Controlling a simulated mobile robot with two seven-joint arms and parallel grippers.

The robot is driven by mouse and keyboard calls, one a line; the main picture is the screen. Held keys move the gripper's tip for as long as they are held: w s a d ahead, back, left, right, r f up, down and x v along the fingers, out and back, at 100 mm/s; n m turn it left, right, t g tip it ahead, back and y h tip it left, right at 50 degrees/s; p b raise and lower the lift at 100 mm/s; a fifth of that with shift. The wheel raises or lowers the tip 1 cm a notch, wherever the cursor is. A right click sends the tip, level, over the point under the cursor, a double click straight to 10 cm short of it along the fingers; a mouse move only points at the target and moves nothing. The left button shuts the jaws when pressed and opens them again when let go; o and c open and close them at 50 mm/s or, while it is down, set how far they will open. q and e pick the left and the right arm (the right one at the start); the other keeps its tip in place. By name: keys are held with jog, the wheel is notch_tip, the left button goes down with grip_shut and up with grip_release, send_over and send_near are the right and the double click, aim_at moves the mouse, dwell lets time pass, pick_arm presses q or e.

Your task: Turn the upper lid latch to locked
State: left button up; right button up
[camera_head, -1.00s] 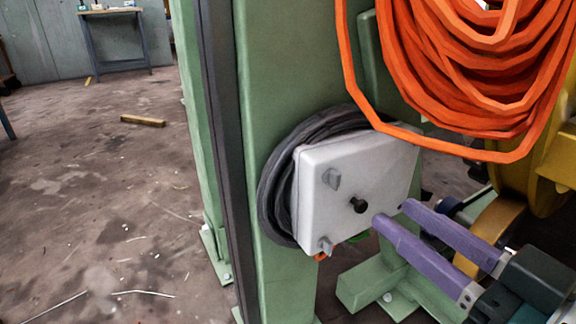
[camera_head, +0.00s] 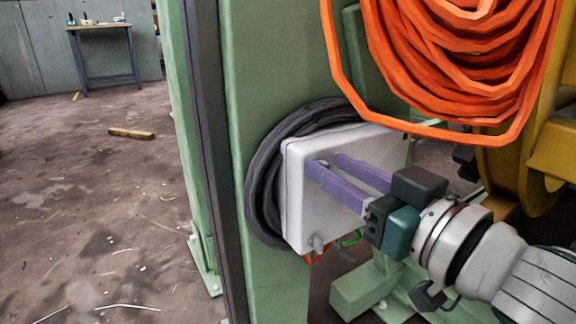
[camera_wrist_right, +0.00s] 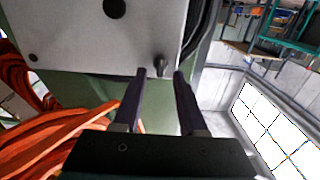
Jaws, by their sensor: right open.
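The white box (camera_head: 345,222) is fixed to the green post, with a dark coiled cable behind it. My right gripper (camera_head: 323,161) is open at the box's upper left. In the wrist view its two purple fingers (camera_wrist_right: 160,72) stand on either side of the small grey upper latch (camera_wrist_right: 162,63), with gaps beside it. In the head view the fingers mostly hide that latch. The lower latch (camera_head: 317,243) shows at the box's lower left corner. A black knob (camera_wrist_right: 114,8) on the lid shows in the wrist view. My left gripper is not in view.
A bundle of orange cable (camera_head: 465,75) hangs above and right of the box, close over my right arm. The green post (camera_head: 280,75) stands behind the box. Yellow machinery (camera_head: 555,150) is at the right. Open floor (camera_head: 95,215) lies to the left.

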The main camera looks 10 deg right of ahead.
grip_shut()
jog(key=shift+n, duration=0.4)
dwell(0.4)
jog(key=shift+a+n+p, duration=0.15)
jog(key=shift+n+p, duration=0.55)
jog(key=shift+n, duration=0.3)
jog(key=shift+s+a+f+n+p, duration=0.1)
jog(key=shift+a+f+n, duration=0.1)
jog(key=shift+n, duration=2.3)
jog(key=shift+s+a+f+n+p, duration=0.1)
jog(key=shift+f+n, duration=0.1)
jog(key=shift+n, duration=2.3)
jog(key=shift+a+f+n+p, duration=0.1)
jog(key=shift+f+n, duration=0.1)
jog(key=shift+n, duration=2.3)
